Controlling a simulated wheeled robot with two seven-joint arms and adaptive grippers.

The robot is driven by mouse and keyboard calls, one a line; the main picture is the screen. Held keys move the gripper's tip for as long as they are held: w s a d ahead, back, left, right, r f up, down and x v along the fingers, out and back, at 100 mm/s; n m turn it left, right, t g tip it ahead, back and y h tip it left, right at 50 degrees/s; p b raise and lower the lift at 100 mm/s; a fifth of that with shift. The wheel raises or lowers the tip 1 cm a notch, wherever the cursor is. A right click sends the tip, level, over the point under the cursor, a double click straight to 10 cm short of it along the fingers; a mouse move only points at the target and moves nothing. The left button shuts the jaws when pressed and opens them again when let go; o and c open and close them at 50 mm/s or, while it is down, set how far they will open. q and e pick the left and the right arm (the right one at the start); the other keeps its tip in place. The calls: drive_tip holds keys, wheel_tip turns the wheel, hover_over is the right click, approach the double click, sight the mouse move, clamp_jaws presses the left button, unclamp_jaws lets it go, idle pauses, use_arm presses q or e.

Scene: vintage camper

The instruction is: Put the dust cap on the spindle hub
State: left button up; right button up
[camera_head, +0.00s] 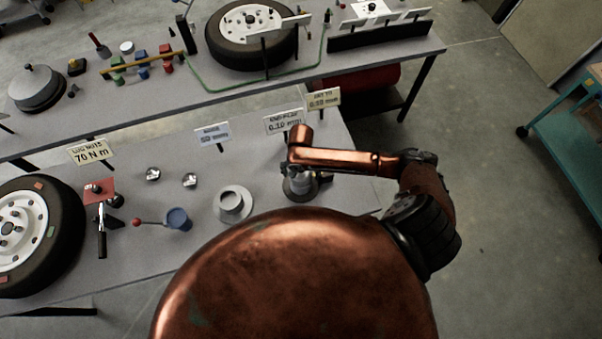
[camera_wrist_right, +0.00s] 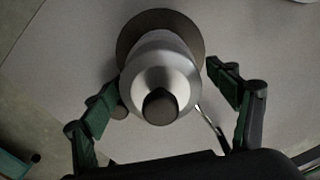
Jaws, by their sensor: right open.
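The spindle hub appears to be the grey upright piece on a dark round base (camera_head: 298,190) at the right end of the near bench. In the right wrist view a silvery stepped piece (camera_wrist_right: 160,75) with a dark rounded tip stands on a dark disc. My right gripper (camera_wrist_right: 163,82) is open, with one finger on each side of this piece and visible gaps. In the head view my right forearm partly hides it. A light grey flanged cup (camera_head: 232,203) stands to its left; I cannot tell whether it is the dust cap. My left gripper is not in view.
Two small silvery pieces (camera_head: 153,173) and a blue cup (camera_head: 178,218) with a red-knobbed rod lie farther left, beside a wheel (camera_head: 30,235). Sign cards (camera_head: 283,122) line the back edge. A second bench (camera_head: 215,100) stands behind.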

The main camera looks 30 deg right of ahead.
wheel_tip(320, 180, up, 12)
drive_tip(key=shift+r+b, duration=0.1)
drive_tip(key=shift+b, duration=0.4)
idle(0.6)
